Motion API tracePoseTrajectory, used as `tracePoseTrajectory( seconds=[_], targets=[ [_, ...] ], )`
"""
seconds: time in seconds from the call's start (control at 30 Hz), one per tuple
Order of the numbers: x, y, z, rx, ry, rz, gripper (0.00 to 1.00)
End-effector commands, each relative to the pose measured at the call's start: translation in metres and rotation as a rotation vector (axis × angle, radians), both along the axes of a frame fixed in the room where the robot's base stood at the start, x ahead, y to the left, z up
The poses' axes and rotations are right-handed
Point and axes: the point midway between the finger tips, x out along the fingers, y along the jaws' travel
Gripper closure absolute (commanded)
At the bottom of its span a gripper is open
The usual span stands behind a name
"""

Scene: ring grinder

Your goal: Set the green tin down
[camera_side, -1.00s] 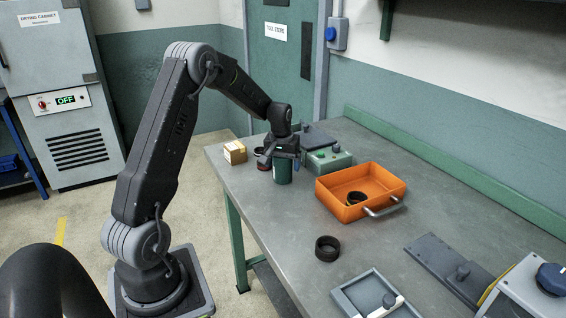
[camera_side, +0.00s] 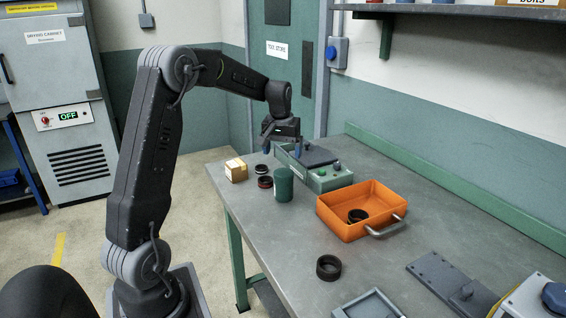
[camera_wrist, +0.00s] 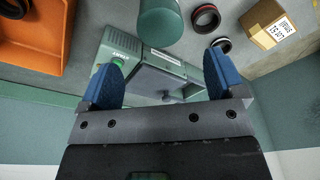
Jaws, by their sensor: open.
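The green tin (camera_side: 284,185) stands upright on the grey table (camera_side: 270,232), left of the orange tray. It also shows at the top of the wrist view (camera_wrist: 160,20), beyond my fingertips. My gripper (camera_side: 281,143) is open and empty. It hovers above and behind the tin, over the green-grey box, apart from the tin. In the wrist view its two blue fingers (camera_wrist: 161,78) are spread wide with the box seen between them.
The green-grey box (camera_side: 318,170) with knobs sits behind the tin. The orange tray (camera_side: 345,222) holds a dark ring. Dark and red rings (camera_side: 265,182) and a cardboard box (camera_side: 236,170) are left of the tin. Another dark ring (camera_side: 328,267) lies on the front table.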

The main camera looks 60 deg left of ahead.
Motion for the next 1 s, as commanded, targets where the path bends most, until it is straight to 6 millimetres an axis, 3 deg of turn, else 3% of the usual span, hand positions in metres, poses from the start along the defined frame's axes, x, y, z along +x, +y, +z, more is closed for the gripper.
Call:
tracePoseTrajectory(
  seconds=[0.17,0.27,0.37,0.5,0.7,0.83,1.0],
  targets=[
    [-0.002,-0.015,0.017,0.006,-0.009,-0.028,0.11],
    [-0.009,-0.049,0.036,0.023,-0.035,-0.093,0.11],
    [-0.025,-0.099,0.059,0.047,-0.074,-0.194,0.11],
    [-0.063,-0.169,0.080,0.078,-0.135,-0.352,0.11],
    [-0.133,-0.246,0.086,0.111,-0.227,-0.569,0.11],
    [-0.173,-0.275,0.077,0.124,-0.278,-0.681,0.11],
    [-0.201,-0.291,0.066,0.133,-0.316,-0.762,0.11]
  ],
)
